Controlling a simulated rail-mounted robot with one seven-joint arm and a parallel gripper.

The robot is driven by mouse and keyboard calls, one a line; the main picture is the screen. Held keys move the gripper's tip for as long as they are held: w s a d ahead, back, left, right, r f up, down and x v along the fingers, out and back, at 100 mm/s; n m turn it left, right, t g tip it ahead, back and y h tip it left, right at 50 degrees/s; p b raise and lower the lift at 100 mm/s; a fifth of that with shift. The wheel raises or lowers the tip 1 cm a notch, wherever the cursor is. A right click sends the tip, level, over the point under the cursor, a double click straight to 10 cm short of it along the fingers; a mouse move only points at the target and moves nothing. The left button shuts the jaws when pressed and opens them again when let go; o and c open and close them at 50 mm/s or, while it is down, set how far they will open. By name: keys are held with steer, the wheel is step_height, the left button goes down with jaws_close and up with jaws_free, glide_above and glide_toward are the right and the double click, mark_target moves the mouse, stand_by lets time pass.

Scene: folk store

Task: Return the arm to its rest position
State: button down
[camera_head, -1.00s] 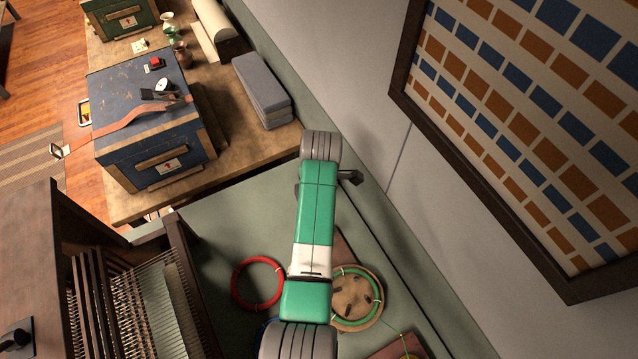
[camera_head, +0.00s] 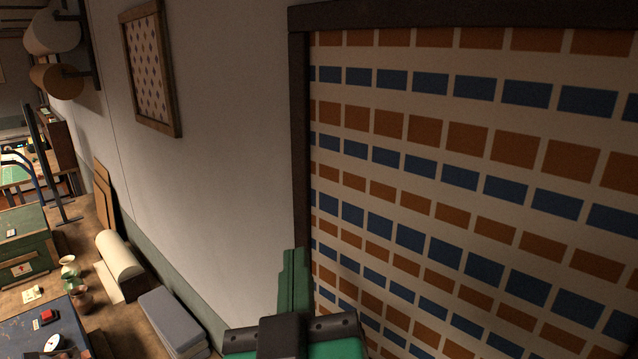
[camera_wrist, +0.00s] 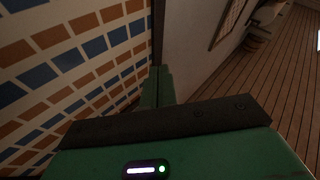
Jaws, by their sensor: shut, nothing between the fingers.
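My gripper (camera_head: 294,262) rises from the bottom centre of the head view, with its green fingers together and pointing up. Nothing shows between them. It is in front of the wall with the large framed patterned textile (camera_head: 450,190), close to the frame's left edge in the picture. In the wrist view my gripper (camera_wrist: 157,80) also shows its green fingers shut and empty, with the textile to the left and bare wall and a plank floor to the right. Most of my arm is out of view.
At the lower left, a workbench holds grey slabs (camera_head: 172,322), a cream roll (camera_head: 119,255), small vases (camera_head: 71,272) and a blue box (camera_head: 48,335). A small framed pattern (camera_head: 150,70) hangs on the wall. The wall between the two frames is bare.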

steer(key=s+d+r+m+t+h+p, duration=0.15)
steer(key=s+r+m+t, duration=0.25)
steer(key=s+r, duration=0.55)
step_height(320, 180, up, 12)
steer(key=p, duration=1.2)
steer(key=shift+d+g+y+p, duration=0.2)
steer(key=shift+g+y+p, duration=0.1)
steer(key=shift+y+p, duration=0.05)
steer(key=shift+f, duration=0.15)
